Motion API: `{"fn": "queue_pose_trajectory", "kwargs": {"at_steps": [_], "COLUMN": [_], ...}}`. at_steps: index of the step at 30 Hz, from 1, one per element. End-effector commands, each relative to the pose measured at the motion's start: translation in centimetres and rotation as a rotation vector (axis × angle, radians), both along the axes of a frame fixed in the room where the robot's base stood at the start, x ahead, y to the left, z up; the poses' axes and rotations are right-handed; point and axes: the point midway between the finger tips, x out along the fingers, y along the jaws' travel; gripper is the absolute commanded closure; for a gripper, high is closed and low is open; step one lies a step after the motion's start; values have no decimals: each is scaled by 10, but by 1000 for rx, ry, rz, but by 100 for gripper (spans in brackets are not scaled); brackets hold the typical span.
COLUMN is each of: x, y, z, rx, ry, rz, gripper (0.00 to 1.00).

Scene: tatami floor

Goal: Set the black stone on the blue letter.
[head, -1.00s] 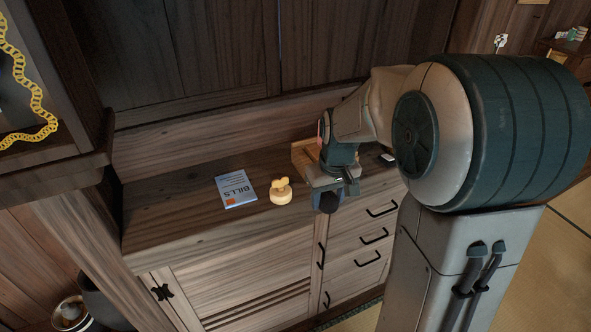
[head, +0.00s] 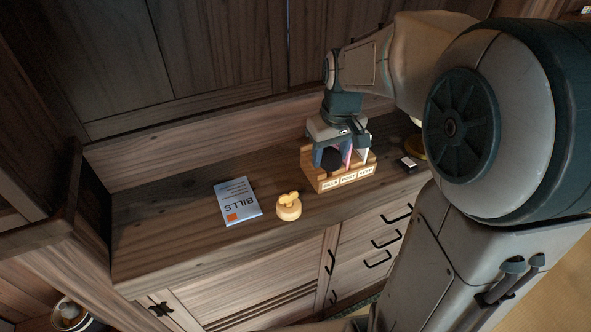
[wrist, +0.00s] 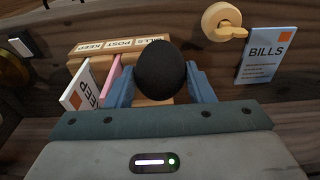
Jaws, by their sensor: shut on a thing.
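The black stone (head: 331,160) is round and dark. My gripper (head: 329,154) is shut on it above or just in front of the left part of the wooden letter sorter; the exact gap cannot be told. In the wrist view the stone (wrist: 161,70) sits between the two blue fingers of my gripper (wrist: 160,84). The blue letter (head: 238,203), marked BILLS with an orange square, lies flat on the cabinet top, left of my gripper. It also shows at the right of the wrist view (wrist: 266,60).
The wooden sorter (head: 318,184) has BILLS, POST and KEEP labels and holds a pink letter (wrist: 110,80) and a white one (wrist: 78,92). A round yellow-tan object (head: 289,210) with a knob stands between letter and sorter. A small black-and-white box (head: 406,165) lies right.

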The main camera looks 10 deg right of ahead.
Motion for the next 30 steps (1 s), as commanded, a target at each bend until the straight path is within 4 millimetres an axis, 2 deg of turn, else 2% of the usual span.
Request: {"fn": "queue_pose_trajectory", "kwargs": {"at_steps": [9,15,20,27,30], "x": [25,37,40,40,40], "y": [65,95,102,102,102], "z": [-40,-60,-68,-100,-105], "rx": [0,0,0,0,1], "ry": [5,3,2,4,0], "rz": [5,2,0,1,0], "gripper": [81,81,81,81,81]}}
